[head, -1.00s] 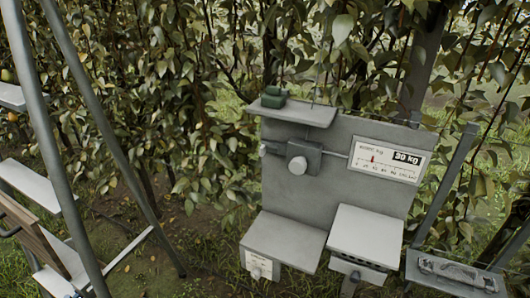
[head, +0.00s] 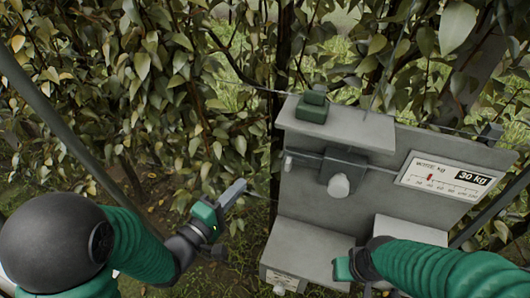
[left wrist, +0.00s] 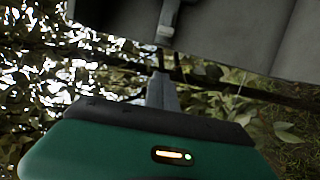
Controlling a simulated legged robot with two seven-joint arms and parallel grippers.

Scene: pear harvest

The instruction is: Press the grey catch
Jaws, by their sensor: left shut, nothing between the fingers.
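A small grey tab (head: 288,162), which looks like the grey catch, sits at the left end of a bar on the grey panel. A grey piece, perhaps the same tab, shows at the top of the left wrist view (left wrist: 167,18). My left gripper (head: 243,184) is shut and empty, left of the panel and a little below the tab, apart from it in the head view. Its closed fingers also show in the left wrist view (left wrist: 160,76), pointing toward the grey piece. My right gripper (head: 342,268) is low in front of the panel; its fingers are not clear.
A green object (head: 312,108) sits on the top shelf (head: 360,131). A lower grey box (head: 305,245) juts forward. Leafy branches stand behind.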

